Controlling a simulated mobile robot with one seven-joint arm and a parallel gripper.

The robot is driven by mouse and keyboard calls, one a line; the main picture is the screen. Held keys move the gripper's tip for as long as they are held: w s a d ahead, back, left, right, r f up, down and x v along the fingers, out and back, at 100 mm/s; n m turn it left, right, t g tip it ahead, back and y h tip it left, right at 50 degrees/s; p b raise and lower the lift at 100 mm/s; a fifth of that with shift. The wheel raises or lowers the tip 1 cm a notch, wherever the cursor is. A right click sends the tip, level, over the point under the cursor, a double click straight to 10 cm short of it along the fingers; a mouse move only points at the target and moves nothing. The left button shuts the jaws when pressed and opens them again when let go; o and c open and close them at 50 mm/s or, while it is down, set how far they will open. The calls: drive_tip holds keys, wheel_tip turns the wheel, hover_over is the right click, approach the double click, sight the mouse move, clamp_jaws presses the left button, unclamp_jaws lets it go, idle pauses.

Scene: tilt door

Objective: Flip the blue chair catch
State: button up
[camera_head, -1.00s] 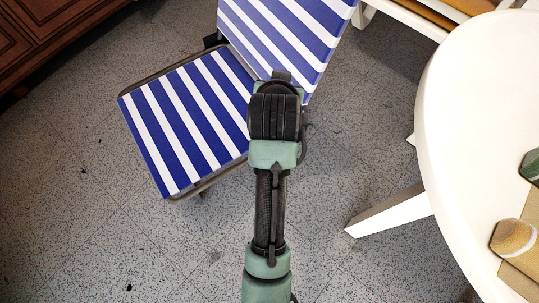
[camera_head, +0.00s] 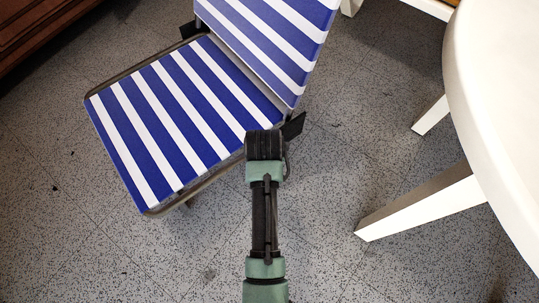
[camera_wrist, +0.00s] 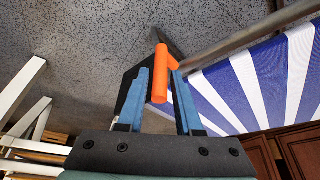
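The blue-and-white striped chair (camera_head: 165,115) stands with its backrest (camera_head: 262,40) raised. A dark bracket (camera_head: 294,127) sits at the hinge corner between seat and backrest. In the wrist view, an orange catch (camera_wrist: 160,83) sticks out from a dark plate beside the chair's metal frame (camera_wrist: 250,35). My gripper (camera_wrist: 159,74) has its two blue fingers on either side of the orange catch. The fingers are apart, with a narrow gap visible at the right finger. Whether either finger touches the catch is unclear. In the head view, my arm hides the fingers and the catch.
A white round table (camera_head: 495,110) stands to the right, its white leg (camera_head: 415,205) slanting toward my arm. Brown wooden furniture (camera_head: 50,35) is at the upper left. The speckled floor is open in front of the chair.

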drive_tip(key=b+x, duration=0.1)
drive_tip(key=x, duration=0.2)
drive_tip(key=shift+w+f+b, duration=0.2)
drive_tip(key=shift+f+b, duration=0.15)
drive_tip(key=shift+c, duration=0.2)
clamp_jaws()
idle(1.0)
